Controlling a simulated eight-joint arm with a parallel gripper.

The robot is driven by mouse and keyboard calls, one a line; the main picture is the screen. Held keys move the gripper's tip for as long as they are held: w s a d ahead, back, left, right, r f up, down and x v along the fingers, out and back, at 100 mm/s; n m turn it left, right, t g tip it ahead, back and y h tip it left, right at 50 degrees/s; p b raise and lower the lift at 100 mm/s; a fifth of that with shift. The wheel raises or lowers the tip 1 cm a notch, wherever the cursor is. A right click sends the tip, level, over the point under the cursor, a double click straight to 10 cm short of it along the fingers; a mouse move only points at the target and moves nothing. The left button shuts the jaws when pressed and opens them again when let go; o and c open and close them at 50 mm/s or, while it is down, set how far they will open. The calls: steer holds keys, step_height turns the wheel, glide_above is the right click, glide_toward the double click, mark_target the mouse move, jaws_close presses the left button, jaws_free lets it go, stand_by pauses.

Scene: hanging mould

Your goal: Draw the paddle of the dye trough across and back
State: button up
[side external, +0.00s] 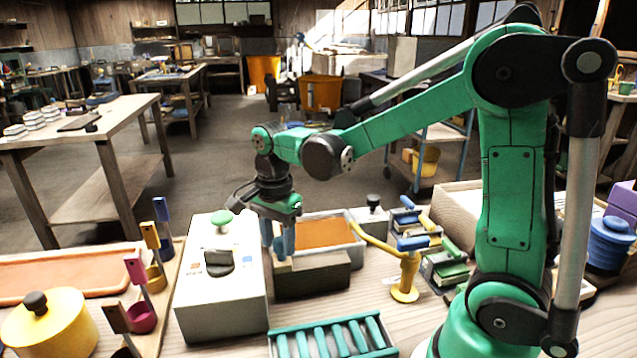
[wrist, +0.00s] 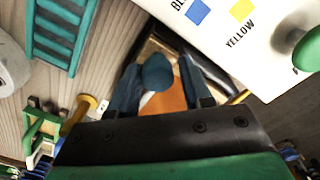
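The dye trough (side external: 312,277) is a dark-walled box with an orange surface inside, in the middle of the side view. My gripper (side external: 280,246) points down over its left end, with blue fingers spread apart. In the wrist view my gripper (wrist: 163,75) shows a blue rounded knob (wrist: 156,72), apparently the paddle's handle, between its fingers, with a gap at the right finger. The orange surface (wrist: 168,102) lies beneath. The rest of the paddle is hidden by the knob and fingers; contact with the knob cannot be told.
A white box (side external: 222,310) with a dark switch and a green knob (side external: 222,218) stands close to the left. A teal slatted rack (side external: 330,340) lies in front. A yellow bent post (side external: 405,275) stands to the right. Scoops (side external: 142,315) and a yellow pot (side external: 60,330) are at far left.

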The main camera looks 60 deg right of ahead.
steer(key=o, duration=0.4)
steer(key=shift+r, duration=2.8)
steer(key=shift+s+a+n+t, duration=0.25)
steer(key=shift+s+n+t, duration=0.05)
steer(key=shift+n, duration=0.4)
steer(key=s+a+n+t, duration=0.1)
steer(key=n+t, duration=0.1)
steer(key=n, duration=0.3)
steer(key=s+a+f+n+t, duration=0.1)
steer(key=s+n+t, duration=0.1)
steer(key=n, duration=0.4)
steer(key=s+a+n+t, duration=0.1)
steer(key=s+n+t, duration=0.1)
steer(key=n, duration=0.3)
steer(key=shift+f+n+t, duration=0.25)
steer(key=shift+n+t, duration=0.05)
